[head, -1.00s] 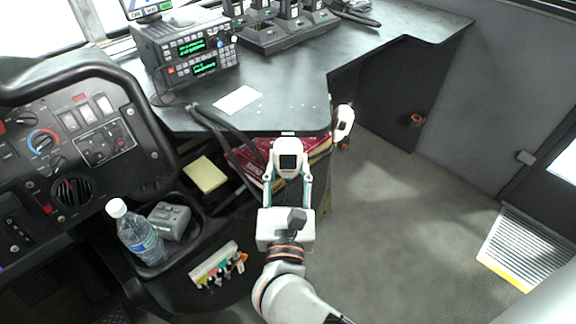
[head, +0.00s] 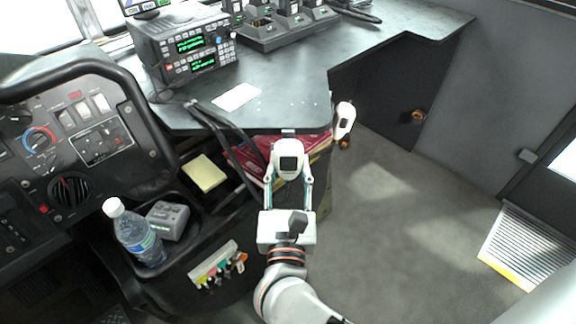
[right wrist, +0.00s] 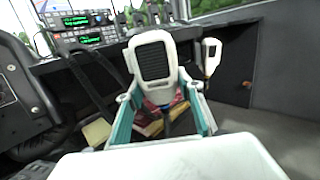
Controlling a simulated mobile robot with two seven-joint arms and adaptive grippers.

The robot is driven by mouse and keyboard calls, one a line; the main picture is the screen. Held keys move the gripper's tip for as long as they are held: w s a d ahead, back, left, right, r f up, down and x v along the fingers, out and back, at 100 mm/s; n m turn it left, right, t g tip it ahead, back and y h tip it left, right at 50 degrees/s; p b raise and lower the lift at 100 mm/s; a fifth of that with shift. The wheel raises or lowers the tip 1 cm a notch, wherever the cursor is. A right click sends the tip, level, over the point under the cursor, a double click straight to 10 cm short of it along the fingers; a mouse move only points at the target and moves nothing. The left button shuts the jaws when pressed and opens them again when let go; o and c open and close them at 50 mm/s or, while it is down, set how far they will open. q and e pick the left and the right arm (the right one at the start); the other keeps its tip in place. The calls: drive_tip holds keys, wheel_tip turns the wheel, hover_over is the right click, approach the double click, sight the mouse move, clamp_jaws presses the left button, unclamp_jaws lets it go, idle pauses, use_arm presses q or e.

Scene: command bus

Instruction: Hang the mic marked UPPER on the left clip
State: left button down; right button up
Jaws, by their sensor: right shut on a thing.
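My right gripper (head: 288,188) is shut on a white mic (head: 288,160) with a dark speaker grille, held upright in front of the desk's front edge. In the right wrist view the same mic (right wrist: 153,60) stands between the teal-edged fingers (right wrist: 163,112). No marking on it can be read. A second white mic (head: 344,120) hangs at the desk's side edge, right of the held one; it also shows in the right wrist view (right wrist: 209,56). The left clip is not clearly seen and may be hidden behind the held mic. My left gripper is not in view.
A two-display radio (head: 190,48) and a charger rack (head: 285,25) stand on the dark desk (head: 290,85). Black cables run down past its front edge. Red binders (head: 255,150) lie below it. A bottle (head: 135,235) stands lower left.

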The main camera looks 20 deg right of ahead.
use_arm(q)
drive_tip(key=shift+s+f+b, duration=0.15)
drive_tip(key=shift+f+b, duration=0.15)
drive_tip(key=shift+b, duration=0.4)
use_arm(e)
drive_tip(key=shift+f, duration=1.25)
